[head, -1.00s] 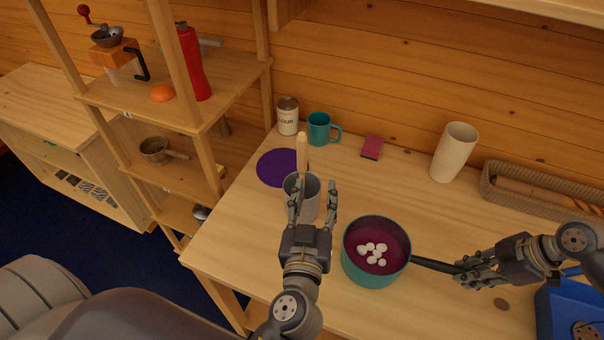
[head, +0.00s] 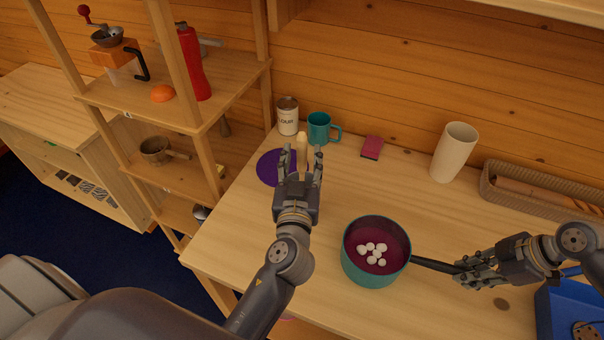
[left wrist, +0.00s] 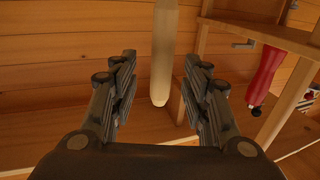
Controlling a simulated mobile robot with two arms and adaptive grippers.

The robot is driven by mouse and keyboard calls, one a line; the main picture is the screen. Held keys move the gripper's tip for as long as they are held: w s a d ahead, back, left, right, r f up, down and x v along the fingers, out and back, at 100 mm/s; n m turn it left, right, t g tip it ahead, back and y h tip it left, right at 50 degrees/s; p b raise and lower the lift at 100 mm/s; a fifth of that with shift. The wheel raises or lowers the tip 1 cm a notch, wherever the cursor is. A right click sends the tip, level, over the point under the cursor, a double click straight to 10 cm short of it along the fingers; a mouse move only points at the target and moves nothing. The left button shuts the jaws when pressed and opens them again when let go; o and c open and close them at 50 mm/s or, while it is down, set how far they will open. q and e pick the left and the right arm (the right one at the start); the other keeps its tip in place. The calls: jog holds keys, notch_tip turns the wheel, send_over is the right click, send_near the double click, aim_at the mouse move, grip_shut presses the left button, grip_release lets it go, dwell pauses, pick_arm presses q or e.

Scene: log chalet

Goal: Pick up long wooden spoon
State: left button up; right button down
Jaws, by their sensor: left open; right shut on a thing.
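The long wooden spoon (head: 302,141) stands upright, its pale handle end showing between the fingers of my left gripper (head: 302,158). In the left wrist view the spoon (left wrist: 164,55) hangs in the gap between the two open fingers of the left gripper (left wrist: 158,88), with space on both sides. The grey holder under the spoon is hidden behind my left gripper. My right gripper (head: 466,272) is shut on the black handle (head: 435,264) of a teal pot (head: 372,279) with several white balls inside.
A purple mat (head: 267,167), a flour tin (head: 288,117) and a teal mug (head: 319,129) are close to the left gripper. A pink sponge (head: 372,147), a beige cup (head: 453,153) and a basket (head: 540,203) stand further right. A shelf (head: 200,100) rises at left.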

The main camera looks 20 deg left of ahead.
aim_at(301, 152)
pick_arm(q)
jog(key=shift+x, duration=1.6)
grip_shut()
jog(key=shift+r, duration=0.1)
